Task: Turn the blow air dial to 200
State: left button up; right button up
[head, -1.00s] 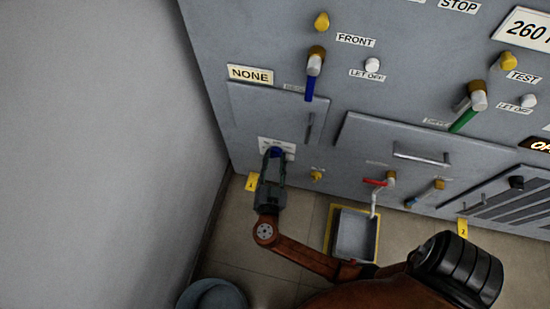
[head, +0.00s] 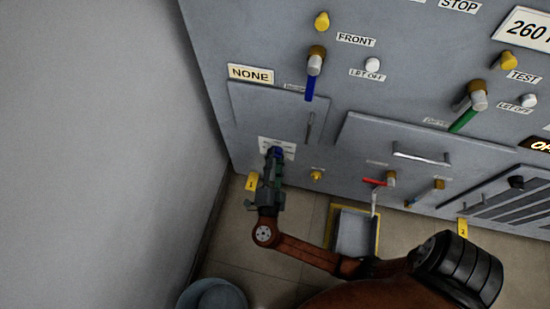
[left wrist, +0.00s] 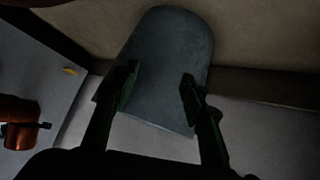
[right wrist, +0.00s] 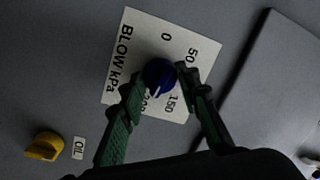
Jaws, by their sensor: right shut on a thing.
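The blow air dial is a blue knob (right wrist: 160,73) on a white plate (right wrist: 177,42) marked BLOW kPa, with 0, 50, 150 and a partly covered number that looks like 200. The knob's white mark points towards that covered number, near the left finger in the right wrist view; the exact reading cannot be told. My right gripper (right wrist: 160,76) is shut on the knob, one finger on each side. In the head view the right gripper (head: 277,154) covers most of the dial plate (head: 264,142). My left gripper (left wrist: 159,76) is open and empty, away from the panel.
A yellow OIL knob (right wrist: 44,146) sits near the dial. A panel door (head: 262,105) is above it, and a red-handled valve (head: 375,182) is to the right over a floor tray (head: 357,235). A grey bucket (head: 212,294) stands near the wall; it also shows in the left wrist view (left wrist: 165,55).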

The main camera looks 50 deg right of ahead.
jog(key=shift+f, duration=0.1)
dwell(0.4)
jog(key=o, duration=1.1)
jog(key=shift+o, duration=0.2)
jog(key=v, duration=1.2)
